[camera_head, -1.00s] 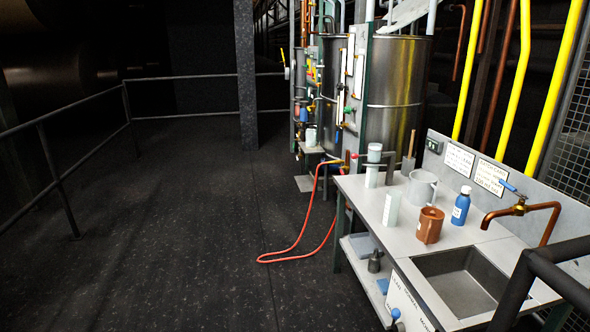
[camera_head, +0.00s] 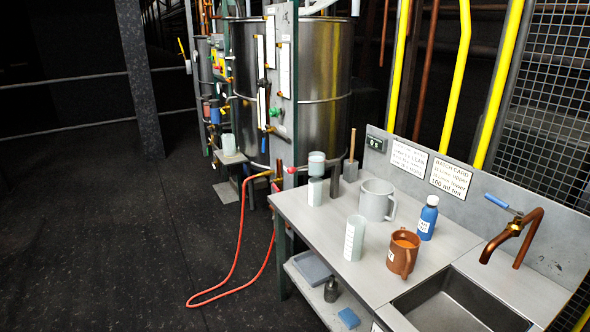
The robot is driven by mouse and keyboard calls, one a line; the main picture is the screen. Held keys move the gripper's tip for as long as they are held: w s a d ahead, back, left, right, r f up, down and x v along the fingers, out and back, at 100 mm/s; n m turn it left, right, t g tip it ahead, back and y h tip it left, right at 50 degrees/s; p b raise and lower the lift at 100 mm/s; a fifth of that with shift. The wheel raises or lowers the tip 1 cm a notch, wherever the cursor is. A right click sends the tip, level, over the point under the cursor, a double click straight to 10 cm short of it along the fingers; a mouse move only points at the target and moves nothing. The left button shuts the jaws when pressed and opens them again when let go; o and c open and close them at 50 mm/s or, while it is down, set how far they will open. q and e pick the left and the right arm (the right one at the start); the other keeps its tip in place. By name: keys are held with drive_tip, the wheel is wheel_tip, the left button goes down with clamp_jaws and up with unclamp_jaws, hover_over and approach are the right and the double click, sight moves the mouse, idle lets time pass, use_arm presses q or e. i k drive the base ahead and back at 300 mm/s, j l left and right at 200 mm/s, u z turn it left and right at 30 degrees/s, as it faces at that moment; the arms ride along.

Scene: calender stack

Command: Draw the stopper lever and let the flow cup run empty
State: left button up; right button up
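A small pale cup (camera_head: 317,160) at the back left of the bench, beside a dark upright post (camera_head: 336,181), looks like the flow cup. A white container (camera_head: 315,191) stands directly below it. I cannot make out the stopper lever or the level in the cup at this size. A tall pale graduated beaker (camera_head: 354,238), a grey jug (camera_head: 376,200), an orange-brown mug (camera_head: 403,254) with orange contents and a blue bottle (camera_head: 427,218) stand on the bench. Neither of my grippers is in view.
The bench (camera_head: 298,212) has a sink (camera_head: 455,305) at front right, with a copper tap (camera_head: 514,235) above it. Labels and a small display (camera_head: 376,143) are on the backboard. A red hose (camera_head: 238,240) loops on the floor left of the bench. Steel tanks (camera_head: 325,85) stand behind.

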sight(290, 170)
drive_tip(key=i+j+z, duration=0.25)
drive_tip(key=i+j, duration=0.25)
drive_tip(key=i, duration=0.3)
drive_tip(key=i+j+z, duration=0.25)
drive_tip(key=i+j, duration=0.4)
drive_tip(key=i, duration=0.05)
